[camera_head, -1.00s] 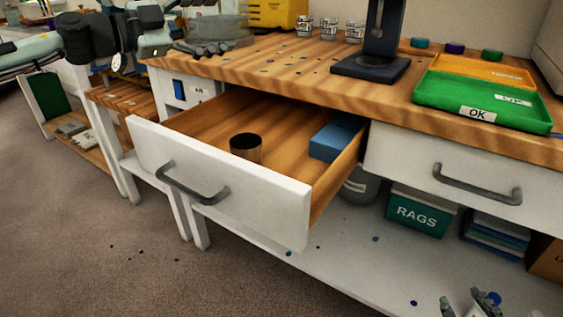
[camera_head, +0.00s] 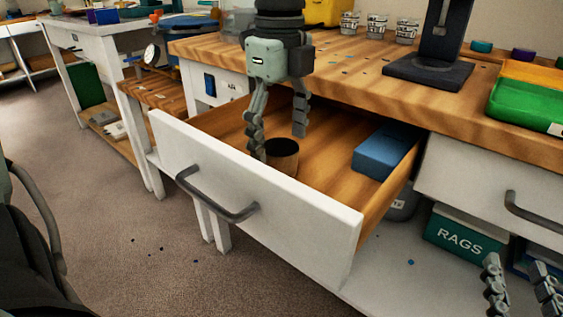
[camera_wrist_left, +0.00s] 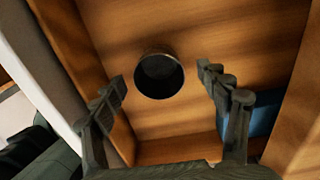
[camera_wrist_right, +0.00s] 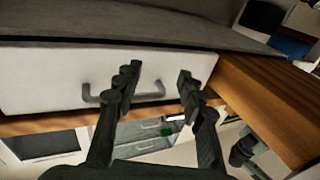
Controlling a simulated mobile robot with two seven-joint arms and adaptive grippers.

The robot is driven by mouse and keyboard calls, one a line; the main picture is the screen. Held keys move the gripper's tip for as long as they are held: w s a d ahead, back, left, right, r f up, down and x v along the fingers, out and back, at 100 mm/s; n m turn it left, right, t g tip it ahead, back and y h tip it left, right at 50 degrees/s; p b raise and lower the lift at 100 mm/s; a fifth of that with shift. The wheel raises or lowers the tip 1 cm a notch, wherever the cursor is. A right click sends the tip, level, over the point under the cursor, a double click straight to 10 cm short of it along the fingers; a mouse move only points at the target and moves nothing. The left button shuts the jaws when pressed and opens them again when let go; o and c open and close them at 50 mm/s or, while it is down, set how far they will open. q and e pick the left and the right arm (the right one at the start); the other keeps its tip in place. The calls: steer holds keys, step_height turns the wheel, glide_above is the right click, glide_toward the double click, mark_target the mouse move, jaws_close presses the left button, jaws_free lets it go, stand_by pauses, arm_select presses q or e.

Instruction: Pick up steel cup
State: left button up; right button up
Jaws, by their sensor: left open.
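The steel cup (camera_head: 283,157) stands upright in the open wooden drawer, near its front panel. In the left wrist view the cup (camera_wrist_left: 159,75) shows from above as a dark round opening, ahead of and between the two fingers. My left gripper (camera_head: 277,143) points down into the drawer over the cup. It is open, and its fingers (camera_wrist_left: 167,85) are apart from the cup in the wrist view. In the head view one finger partly covers the cup's left edge. My right gripper (camera_head: 520,290) is low at the bottom right, open and empty, with both fingers (camera_wrist_right: 158,80) spread.
A blue box (camera_head: 383,153) lies in the drawer to the right of the cup. The white drawer front (camera_head: 300,215) with its handle stands before the cup. A dark stand (camera_head: 430,70) and a green tray (camera_head: 525,103) are on the bench. A RAGS box (camera_head: 462,235) sits below.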

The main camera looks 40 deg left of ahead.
mark_target(280, 153)
arm_select(q)
steer(key=shift+s+d+f, duration=0.1)
steer(key=shift+f, duration=1.45)
steer(key=shift+c, duration=0.5)
steer(key=c, duration=1.2)
